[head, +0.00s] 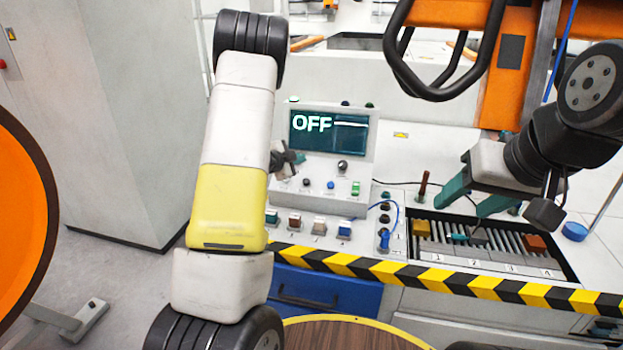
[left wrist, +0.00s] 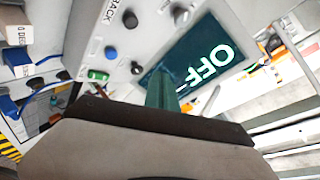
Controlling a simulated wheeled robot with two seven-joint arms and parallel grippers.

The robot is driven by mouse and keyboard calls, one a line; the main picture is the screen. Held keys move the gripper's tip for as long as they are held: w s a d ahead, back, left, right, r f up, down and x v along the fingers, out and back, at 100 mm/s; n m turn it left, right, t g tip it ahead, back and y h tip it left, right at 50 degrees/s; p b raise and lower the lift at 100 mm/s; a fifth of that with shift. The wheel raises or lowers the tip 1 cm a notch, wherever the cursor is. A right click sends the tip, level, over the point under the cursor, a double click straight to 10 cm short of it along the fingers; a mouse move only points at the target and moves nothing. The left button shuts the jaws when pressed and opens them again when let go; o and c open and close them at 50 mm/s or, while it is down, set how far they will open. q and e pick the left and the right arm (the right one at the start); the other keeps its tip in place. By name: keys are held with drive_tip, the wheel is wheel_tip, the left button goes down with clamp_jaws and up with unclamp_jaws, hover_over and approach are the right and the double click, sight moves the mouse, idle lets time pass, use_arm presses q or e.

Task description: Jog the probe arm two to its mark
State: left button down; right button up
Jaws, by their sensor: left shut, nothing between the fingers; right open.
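A console (head: 368,130) with a dark screen (head: 328,133) reading OFF stands in the middle of the head view. Its sloped face holds dark knobs, a blue button (head: 330,185) and a green switch (head: 355,187). My left gripper (head: 298,159) is shut and empty before the console, mostly hidden by my arm. In the left wrist view its teal fingers (left wrist: 168,93) overlap the screen (left wrist: 203,55), beside a black knob (left wrist: 136,68). My right gripper (head: 459,208) is open above a tray with lanes numbered 1 to 4 (head: 480,262). I cannot tell which part is probe arm two.
The tray holds a yellow block (head: 422,228) and an orange block (head: 536,243). Several small coloured switches (head: 319,226) sit on the bench left of it. A striped edge (head: 430,279) runs along the front. A black handle loop (head: 435,93) hangs above.

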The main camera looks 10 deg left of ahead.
sight(306, 182)
use_arm(q)
drive_tip(key=shift+s+d+f, duration=0.1)
drive_tip(key=shift+f, duration=0.15)
drive_tip(key=shift+w+f, duration=0.6)
drive_tip(key=shift+f, duration=0.75)
drive_tip(key=shift+w+f, duration=0.65)
drive_tip(key=shift+f, duration=0.65)
drive_tip(key=shift+w+f, duration=0.6)
drive_tip(key=shift+f, duration=0.75)
drive_tip(key=shift+f, duration=0.1)
drive_tip(key=shift+w+f, duration=0.2)
drive_tip(key=shift+f, duration=0.05)
